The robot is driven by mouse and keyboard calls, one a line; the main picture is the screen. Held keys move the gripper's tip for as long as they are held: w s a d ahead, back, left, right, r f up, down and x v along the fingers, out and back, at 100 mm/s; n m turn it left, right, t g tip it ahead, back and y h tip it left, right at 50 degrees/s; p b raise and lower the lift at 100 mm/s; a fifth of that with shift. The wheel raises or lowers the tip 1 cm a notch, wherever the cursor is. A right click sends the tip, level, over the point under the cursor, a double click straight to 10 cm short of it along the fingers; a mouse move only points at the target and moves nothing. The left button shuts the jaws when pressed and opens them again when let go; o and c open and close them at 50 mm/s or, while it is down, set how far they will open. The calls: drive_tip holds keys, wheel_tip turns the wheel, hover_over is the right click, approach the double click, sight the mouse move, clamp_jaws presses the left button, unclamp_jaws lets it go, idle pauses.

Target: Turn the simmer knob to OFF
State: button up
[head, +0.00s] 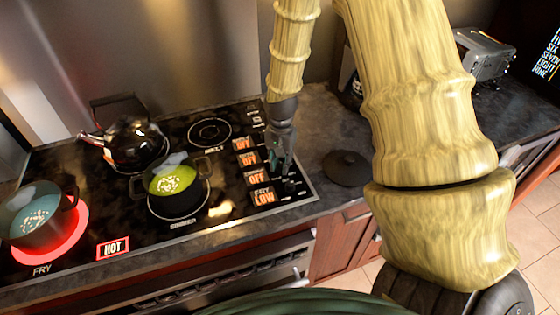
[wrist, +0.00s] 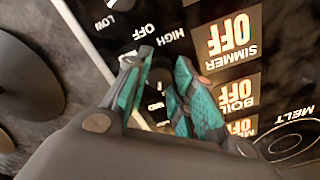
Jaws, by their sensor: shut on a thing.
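My gripper (head: 283,168) is over the row of knobs at the right end of the black cooktop. In the wrist view its two teal fingers (wrist: 162,90) close around a dark knob (wrist: 158,76), which appears to be the simmer knob. The fingers hide much of it, so its pointer cannot be read. The simmer display (head: 257,178) reads OFF; in the wrist view the SIMMER OFF label (wrist: 233,37) is upside down. HIGH, OFF and LOW markings show beside the knobs.
The fry display (head: 263,196) reads LOW, and a pot (head: 35,215) sits on the glowing red fry burner. A pot of green food (head: 175,190) stands on the simmer burner. A kettle (head: 130,145) is behind. A dark lid (head: 346,167) lies on the counter.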

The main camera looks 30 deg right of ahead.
sight(280, 164)
drive_tip(key=n, duration=0.4)
drive_tip(key=shift+w+d+r+n+p, duration=0.1)
drive_tip(key=shift+w+r+n+p, duration=0.1)
drive_tip(key=shift+w+n+p, duration=0.15)
idle(0.4)
drive_tip(key=o, duration=0.9)
drive_tip(key=shift+s, duration=0.1)
drive_tip(key=shift+o, duration=0.7)
drive_tip(key=shift+s+f, duration=0.1)
wheel_tip(280, 164, up, 12)
drive_tip(key=shift+f+n, duration=0.1)
drive_tip(key=shift+n, duration=0.15)
